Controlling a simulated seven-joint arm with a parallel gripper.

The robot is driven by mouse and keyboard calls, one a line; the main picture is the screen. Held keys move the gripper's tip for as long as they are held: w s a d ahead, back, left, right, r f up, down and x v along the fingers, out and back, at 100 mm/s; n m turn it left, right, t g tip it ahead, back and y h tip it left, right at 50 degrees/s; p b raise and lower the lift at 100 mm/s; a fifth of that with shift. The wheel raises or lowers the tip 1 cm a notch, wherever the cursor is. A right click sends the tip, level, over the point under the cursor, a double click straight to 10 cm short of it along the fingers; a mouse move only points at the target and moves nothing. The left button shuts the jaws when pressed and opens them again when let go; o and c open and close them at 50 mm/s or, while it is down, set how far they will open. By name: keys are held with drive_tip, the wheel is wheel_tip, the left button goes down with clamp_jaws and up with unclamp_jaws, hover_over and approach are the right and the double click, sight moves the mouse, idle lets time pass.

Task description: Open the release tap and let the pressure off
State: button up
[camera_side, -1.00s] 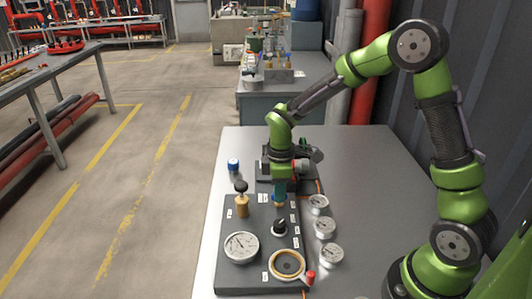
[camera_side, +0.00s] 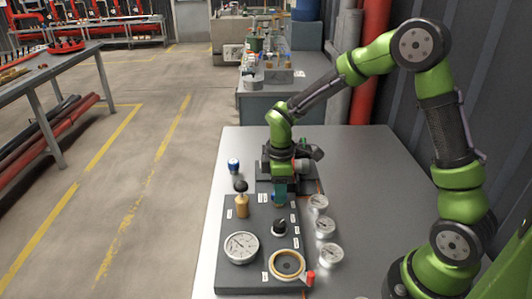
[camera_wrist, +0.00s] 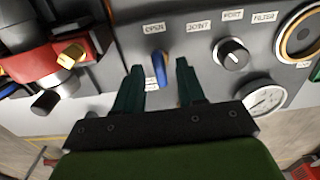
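My gripper (camera_wrist: 159,67) is open, with one dark green finger on each side of the lever. Gaps show between lever and fingers in the wrist view, so they look apart. In the side view my gripper (camera_side: 280,196) points down over the far part of the panel (camera_side: 258,212) and mostly hides the tap.
A black knob (camera_wrist: 232,53) and a gauge (camera_wrist: 265,99) are right of the tap in the wrist view. A red pump body (camera_wrist: 50,58) is at left.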

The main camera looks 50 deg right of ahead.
wheel_tip(320, 180, up, 16)
drive_tip(key=shift+r, duration=0.25)
idle(0.3)
drive_tip(key=s+a+r+m+t+y, duration=0.2)
drive_tip(key=s+m+t, duration=0.5)
drive_tip(key=s+m, duration=0.6)
drive_tip(key=s, duration=0.3)
drive_tip(key=shift+a, duration=0.3)
drive_tip(key=shift+r, duration=0.1)
idle(0.5)
